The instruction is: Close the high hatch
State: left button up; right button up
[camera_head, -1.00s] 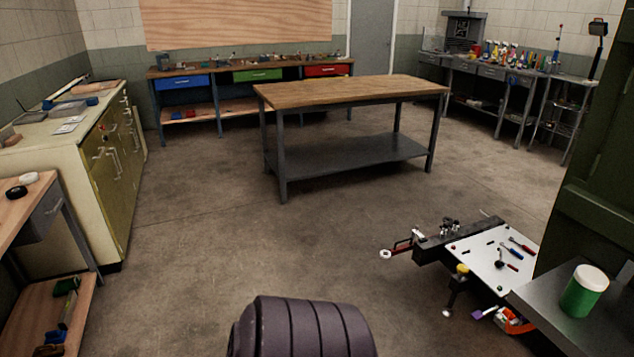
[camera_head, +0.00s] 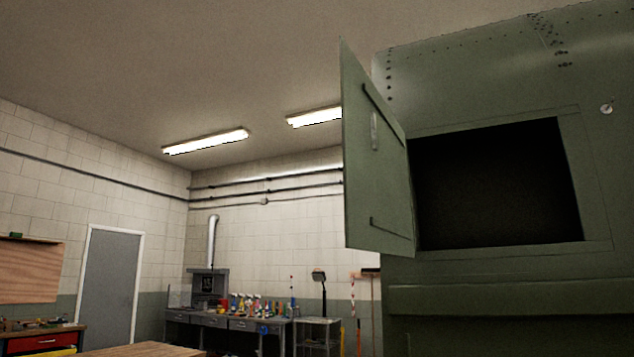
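The high hatch door (camera_head: 375,180) is a green panel that stands open, swung out to the left of its opening. It has a pale handle and dark bars on the face turned toward me. The dark rectangular hatch opening (camera_head: 495,185) is uncovered in the green fuselage side (camera_head: 500,268). The door meets the fuselage along the opening's left edge. Neither of my grippers shows in the head view.
A grey workbench (camera_head: 235,322) with several bottles stands along the back wall. A wooden table top (camera_head: 140,350) shows at the bottom left. A grey door (camera_head: 110,285) is in the left wall. Ceiling lights (camera_head: 205,142) hang above. The floor is out of view.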

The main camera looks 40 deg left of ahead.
aim_at(378, 205)
jog(key=k+j, duration=0.1)
jog(key=j, duration=0.6)
jog(key=k+j, duration=0.1)
jog(key=j, duration=0.65)
